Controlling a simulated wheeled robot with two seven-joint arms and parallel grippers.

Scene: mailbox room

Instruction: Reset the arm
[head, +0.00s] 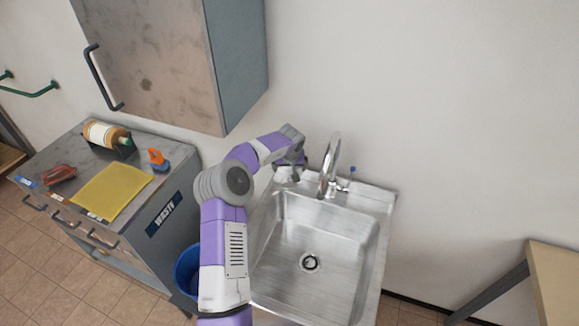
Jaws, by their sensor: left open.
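My left arm, purple and white, rises from the bottom of the head view and bends right at its elbow. My left gripper (290,166) is at the back left corner of the metal sink (345,238), left of the faucet (330,165). Its fingers are small and partly hidden by the wrist; it is open and I see nothing held in it. Whether it touches the sink's rim I cannot tell. My right gripper is not in view.
A grey cabinet (150,65) hangs above left. Below it, a counter (65,150) holds a bottle (103,135), a yellow cloth (112,190), an orange and blue item (157,160) and a red item (60,175). A blue bin (187,268) stands beside the sink. A wooden table (556,280) is at right.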

